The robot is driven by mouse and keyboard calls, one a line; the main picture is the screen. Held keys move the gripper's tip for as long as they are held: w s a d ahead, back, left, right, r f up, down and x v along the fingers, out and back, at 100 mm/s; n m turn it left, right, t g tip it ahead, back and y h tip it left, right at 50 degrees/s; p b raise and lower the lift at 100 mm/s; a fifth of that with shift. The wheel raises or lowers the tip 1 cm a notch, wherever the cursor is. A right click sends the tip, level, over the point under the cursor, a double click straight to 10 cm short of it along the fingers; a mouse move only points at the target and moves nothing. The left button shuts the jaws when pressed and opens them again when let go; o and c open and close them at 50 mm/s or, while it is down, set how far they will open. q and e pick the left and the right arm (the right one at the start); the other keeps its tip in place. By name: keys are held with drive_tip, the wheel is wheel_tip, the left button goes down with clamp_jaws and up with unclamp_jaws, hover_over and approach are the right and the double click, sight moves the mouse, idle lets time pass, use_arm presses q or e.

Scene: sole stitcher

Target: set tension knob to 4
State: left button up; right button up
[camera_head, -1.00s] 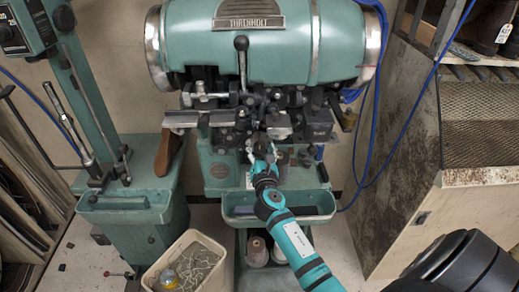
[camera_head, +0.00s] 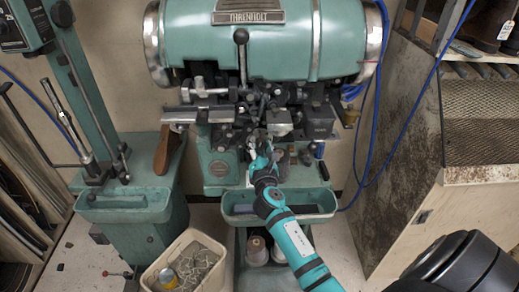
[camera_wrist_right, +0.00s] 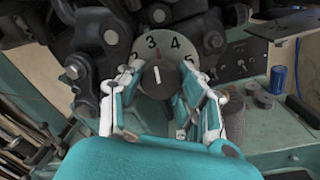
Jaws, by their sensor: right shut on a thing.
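The tension knob (camera_wrist_right: 159,79) is a dark round knob with a white pointer line, in front of a pale dial plate (camera_wrist_right: 205,46). The numbers 2, 3, 4 and 5 show on the plate, and the pointer is aimed up, slightly left, towards the 3. My right gripper (camera_wrist_right: 161,88) is shut on the knob, one finger at each side. In the head view my right gripper (camera_head: 261,161) is at the front of the green stitcher (camera_head: 262,45), below its mechanism, and hides the knob. My left gripper is not in view.
Dark metal linkages (camera_wrist_right: 100,40) crowd close above and left of the knob. Small spools and a blue cylinder (camera_wrist_right: 278,79) stand to the right. A green tray (camera_head: 325,203) lies below my right arm. A blue cable (camera_head: 372,125) hangs at the right.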

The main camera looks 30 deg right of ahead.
drive_tip(key=m+b, duration=0.2)
drive_tip(key=m, duration=0.2)
drive_tip(key=shift+f+b, duration=0.2)
drive_tip(key=shift+b, duration=0.2)
drive_tip(key=shift+r+m+h+b, duration=0.15)
drive_tip(key=shift+m+h+b, duration=0.15)
drive_tip(key=shift+m+b, duration=0.85)
drive_tip(key=shift+m+p, duration=0.3)
drive_tip(key=shift+m, duration=0.15)
drive_tip(key=o, duration=1.2)
drive_tip(key=shift+c, duration=0.2)
drive_tip(key=shift+a, duration=0.1)
drive_tip(key=shift+s+a, duration=0.2)
drive_tip(key=shift+s, duration=0.15)
drive_tip(key=v, duration=1.1)
